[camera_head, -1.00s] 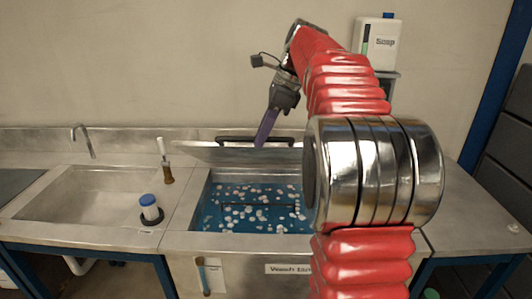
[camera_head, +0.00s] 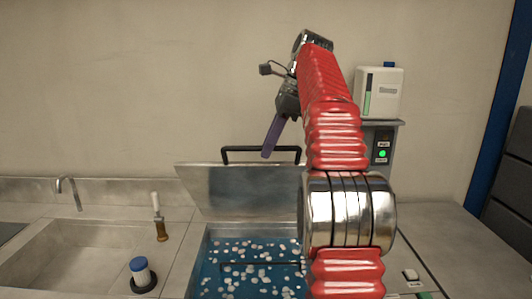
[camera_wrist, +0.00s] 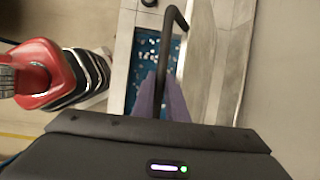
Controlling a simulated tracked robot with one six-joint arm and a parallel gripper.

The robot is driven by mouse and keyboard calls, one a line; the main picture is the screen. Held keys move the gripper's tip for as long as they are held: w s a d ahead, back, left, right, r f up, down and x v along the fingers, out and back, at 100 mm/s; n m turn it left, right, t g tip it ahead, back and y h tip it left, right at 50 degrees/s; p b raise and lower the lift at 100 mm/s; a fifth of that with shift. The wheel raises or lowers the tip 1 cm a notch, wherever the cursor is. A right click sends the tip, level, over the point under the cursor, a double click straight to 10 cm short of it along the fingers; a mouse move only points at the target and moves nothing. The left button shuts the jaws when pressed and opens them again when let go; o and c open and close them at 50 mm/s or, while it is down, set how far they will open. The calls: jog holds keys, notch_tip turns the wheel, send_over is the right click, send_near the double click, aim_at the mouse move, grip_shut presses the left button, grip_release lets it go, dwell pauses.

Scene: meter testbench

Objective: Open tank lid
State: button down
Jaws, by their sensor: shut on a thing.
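The metal tank lid (camera_head: 245,190) stands tilted up and back at the rear of the tank, with a black bar handle (camera_head: 262,149) along its top edge. The open tank (camera_head: 252,268) below holds blue liquid with many white floating pieces. My gripper (camera_head: 267,154) is at the lid's handle, its purple fingers pointing down. In the wrist view, the purple fingers (camera_wrist: 160,98) are shut on the black handle (camera_wrist: 166,50). The lid's right part is hidden behind my red arm in the head view.
A sink (camera_head: 75,255) lies to the left. A white-handled brush (camera_head: 158,215) and a blue-capped bottle (camera_head: 141,272) stand between sink and tank. A soap dispenser (camera_head: 379,92) hangs on the back wall, above a box with a green light (camera_head: 382,153).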

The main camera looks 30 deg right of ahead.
jog(key=shift+w+d, duration=0.35)
jog(key=shift+w, duration=0.2)
jog(key=c, duration=2.1)
grip_release()
jog(key=shift+w+f, duration=0.1)
jog(key=shift+w, duration=0.05)
jog(key=o, duration=0.3)
jog(key=shift+o, duration=0.2)
jog(key=shift+r, duration=0.2)
jog(key=shift+s+a+f, duration=0.1)
jog(key=shift+s, duration=0.1)
